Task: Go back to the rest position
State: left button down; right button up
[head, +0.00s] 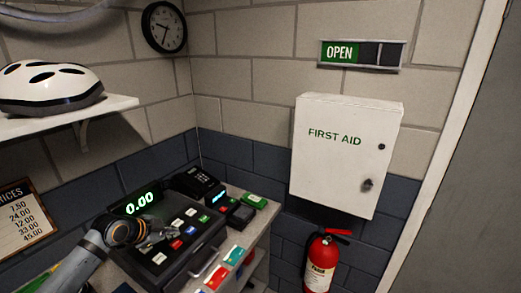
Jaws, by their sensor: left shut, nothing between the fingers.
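My left arm comes in from the lower left, and my left gripper (158,240) is over the keys of the cash register (183,268). The gripper is shut with nothing in it. It looks close to the keys, but I cannot tell whether it touches them. The register's green display (140,203) reads 0.00. My right gripper is not in view.
A card terminal (198,186) and small boxes stand behind the register on the counter. A white first aid cabinet (340,170) hangs on the wall above a red fire extinguisher (320,262). A shelf (60,118) with a white helmet (48,88) juts out at left.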

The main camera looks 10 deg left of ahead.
pick_arm(q)
jog(key=s+d+f+n+g, duration=0.1)
jog(key=s+d+f, duration=0.5)
jog(key=f, duration=0.1)
jog(key=s+d+f+n+g+y, duration=0.25)
jog(key=s+n, duration=0.25)
jog(key=s, duration=0.5)
jog(key=s+d+f+n+g+y, duration=0.1)
jog(key=s+d+f+n, duration=0.3)
jog(key=s, duration=0.6)
jog(key=s+a+f+n+g+b, duration=0.1)
jog(key=a+f+b, duration=0.1)
jog(key=f, duration=1.2)
jog(key=s+a+f+n+g+b, duration=0.1)
jog(key=s+a+f+b, duration=0.1)
jog(key=f, duration=1.2)
jog(key=s+f+b, duration=0.2)
jog(key=s+f, duration=1.6)
jog(key=f, duration=0.1)
jog(key=shift+a+g+b, duration=0.3)
jog(key=shift+a+g, duration=0.05)
jog(key=shift+s, duration=0.1)
